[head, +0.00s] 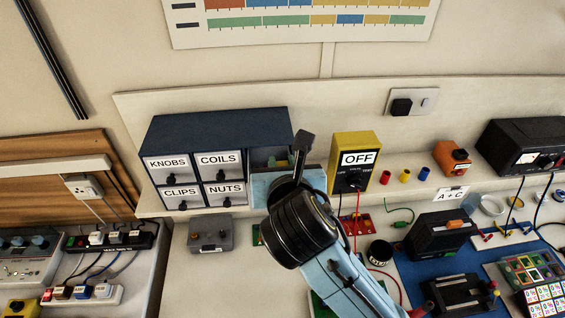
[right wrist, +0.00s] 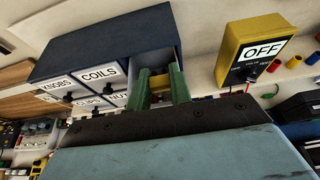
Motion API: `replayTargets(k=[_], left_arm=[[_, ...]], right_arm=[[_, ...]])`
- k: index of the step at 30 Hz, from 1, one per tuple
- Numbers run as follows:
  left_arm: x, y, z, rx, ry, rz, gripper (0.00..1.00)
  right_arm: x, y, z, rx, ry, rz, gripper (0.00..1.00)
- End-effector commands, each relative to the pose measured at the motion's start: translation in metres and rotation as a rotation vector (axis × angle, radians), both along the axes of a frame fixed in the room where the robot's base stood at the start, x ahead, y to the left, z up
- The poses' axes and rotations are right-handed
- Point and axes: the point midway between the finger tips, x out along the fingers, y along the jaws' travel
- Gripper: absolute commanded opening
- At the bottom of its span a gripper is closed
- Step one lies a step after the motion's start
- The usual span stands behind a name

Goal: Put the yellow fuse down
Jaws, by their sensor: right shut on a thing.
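My right gripper (right wrist: 159,78) reaches to the open cubby (right wrist: 163,57) at the right end of the dark blue cabinet. Its two green fingers are closed on a small yellow thing, the yellow fuse (right wrist: 158,82), seen between them at the cubby's mouth. Whether the fuse touches the cubby floor cannot be told. My left gripper is not in view.
The cabinet (head: 215,132) has labelled drawers left of the cubby. A yellow box marked OFF (head: 352,160) stands close on the right. Red (head: 385,177), yellow (head: 405,176) and blue (head: 424,174) cylinders stand on the shelf. A grey box (head: 210,235) sits below the drawers.

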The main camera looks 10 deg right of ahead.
Motion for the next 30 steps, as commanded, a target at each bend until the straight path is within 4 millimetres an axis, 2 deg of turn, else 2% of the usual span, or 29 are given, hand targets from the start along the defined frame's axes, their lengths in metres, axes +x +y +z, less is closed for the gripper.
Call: replayTargets(k=[12, 13, 18, 26, 30], left_arm=[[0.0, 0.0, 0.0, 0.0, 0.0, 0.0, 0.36], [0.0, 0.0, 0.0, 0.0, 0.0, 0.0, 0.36], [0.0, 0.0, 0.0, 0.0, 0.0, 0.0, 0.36], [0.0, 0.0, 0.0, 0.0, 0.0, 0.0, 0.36], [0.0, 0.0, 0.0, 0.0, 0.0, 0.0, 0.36]], right_arm=[[0.0, 0.0, -0.011, -0.001, 0.001, 0.0, 0.0], [0.0, 0.0, -0.011, -0.001, 0.001, 0.0, 0.22], [0.0, 0.0, -0.011, -0.001, 0.001, 0.0, 0.43], [0.0, 0.0, -0.01, 0.0, 0.001, 0.0, 0.43], [0.0, 0.001, 0.0, 0.003, -0.002, 0.0, 0.43]])
